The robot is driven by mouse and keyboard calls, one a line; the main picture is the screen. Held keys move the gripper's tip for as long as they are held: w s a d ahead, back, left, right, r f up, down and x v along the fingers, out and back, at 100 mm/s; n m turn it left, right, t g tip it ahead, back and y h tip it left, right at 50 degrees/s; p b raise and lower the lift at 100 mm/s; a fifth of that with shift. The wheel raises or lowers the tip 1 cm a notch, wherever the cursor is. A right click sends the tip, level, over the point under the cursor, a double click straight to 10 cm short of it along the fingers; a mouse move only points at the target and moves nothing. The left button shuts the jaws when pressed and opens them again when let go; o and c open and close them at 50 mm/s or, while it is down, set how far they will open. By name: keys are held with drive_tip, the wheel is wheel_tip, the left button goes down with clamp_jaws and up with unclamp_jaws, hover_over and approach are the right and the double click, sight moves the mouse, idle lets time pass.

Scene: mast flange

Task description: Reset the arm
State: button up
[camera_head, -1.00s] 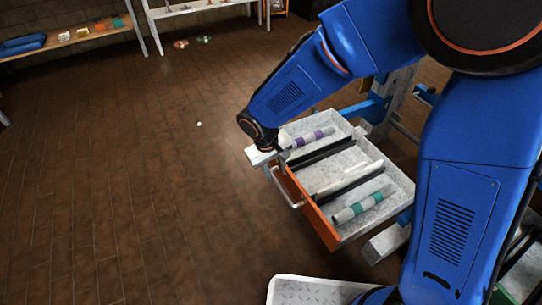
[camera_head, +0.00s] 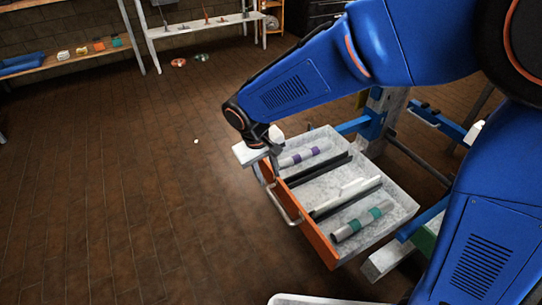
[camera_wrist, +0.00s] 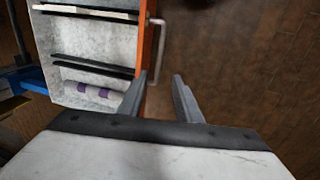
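My gripper (camera_wrist: 160,95) is open and empty in the wrist view, with its two fingers apart. One finger overlaps the edge of the orange drawer front (camera_wrist: 143,50) there, and I cannot tell if it touches. In the head view my gripper (camera_head: 262,170) hangs at the far end of the drawer front (camera_head: 310,222). My blue arm (camera_head: 300,85) reaches across from the right. The metal drawer handle (camera_head: 285,208) shows near the gripper, and it also shows in the wrist view (camera_wrist: 158,50) beyond the fingers.
The open drawer (camera_head: 400,205) holds a purple-banded cylinder (camera_head: 305,156), a teal-banded cylinder (camera_head: 362,222) and thin white pieces between dark dividers. A bench (camera_head: 75,57) and a white shelf (camera_head: 200,26) stand at the back. The brown floor on the left is mostly clear.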

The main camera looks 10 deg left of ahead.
drive_tip(key=d+r+m, duration=0.1)
drive_tip(key=d+r, duration=0.3)
drive_tip(key=d, duration=0.3)
drive_tip(key=s+d+r+m+t+y, duration=0.1)
drive_tip(key=d+r, duration=0.2)
drive_tip(key=d, duration=0.4)
drive_tip(key=d+r+m, duration=0.1)
drive_tip(key=d+r, duration=0.3)
drive_tip(key=d, duration=0.3)
drive_tip(key=s+d+r+m+t, duration=0.2)
drive_tip(key=s+d+m, duration=0.2)
drive_tip(key=s+d, duration=1)
drive_tip(key=shift+s+d+r+t+y, duration=0.2)
drive_tip(key=shift+d+t+y, duration=0.15)
drive_tip(key=shift+d, duration=0.65)
